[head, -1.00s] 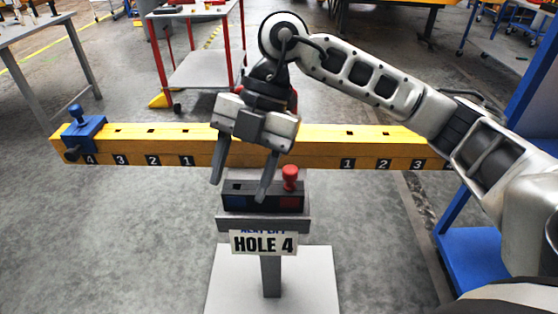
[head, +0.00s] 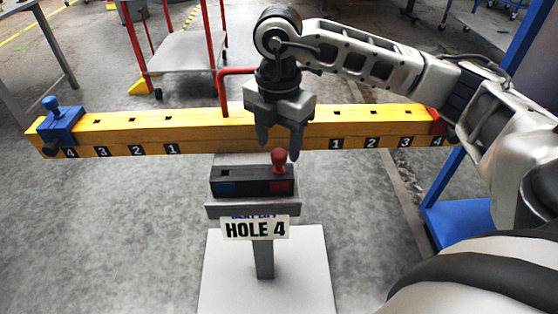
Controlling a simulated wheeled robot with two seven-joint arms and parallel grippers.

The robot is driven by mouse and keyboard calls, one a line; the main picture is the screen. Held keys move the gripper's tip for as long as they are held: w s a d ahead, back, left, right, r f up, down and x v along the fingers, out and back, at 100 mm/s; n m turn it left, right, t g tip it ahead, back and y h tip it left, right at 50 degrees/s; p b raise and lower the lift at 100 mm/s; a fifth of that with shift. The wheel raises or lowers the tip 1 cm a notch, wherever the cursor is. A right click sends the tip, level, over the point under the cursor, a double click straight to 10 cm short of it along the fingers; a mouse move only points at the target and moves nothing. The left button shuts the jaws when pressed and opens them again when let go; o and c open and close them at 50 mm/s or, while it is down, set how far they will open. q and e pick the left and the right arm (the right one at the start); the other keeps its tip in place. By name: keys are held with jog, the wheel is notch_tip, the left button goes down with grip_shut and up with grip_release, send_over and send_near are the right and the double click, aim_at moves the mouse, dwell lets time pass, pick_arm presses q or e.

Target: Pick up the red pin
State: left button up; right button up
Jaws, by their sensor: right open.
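The red pin (head: 279,159) stands upright in the right, red-marked end of a small dark holder (head: 252,181) on a grey stand. My right gripper (head: 279,150) points down just above and around the pin's knob, with its jaws open. Its fingers show at the left and right of the knob's upper part; whether they touch it I cannot tell. The holder's left, blue-marked end shows an empty hole. My left gripper is not in view.
A yellow beam (head: 200,130) with numbered holes runs across behind the stand. A blue clamp with a blue pin (head: 57,122) sits at its left end, a red block (head: 438,122) at its right. A sign (head: 255,228) reads "HOLE 4".

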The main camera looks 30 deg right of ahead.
aim_at(279, 151)
jog(key=f, duration=0.3)
jog(key=f+p, duration=0.1)
jog(key=f, duration=0.1)
jog(key=shift+w+d+f, duration=0.1)
jog(key=shift+w+d, duration=0.15)
jog(key=shift+w, duration=0.05)
jog(key=shift+c, duration=0.3)
grip_shut()
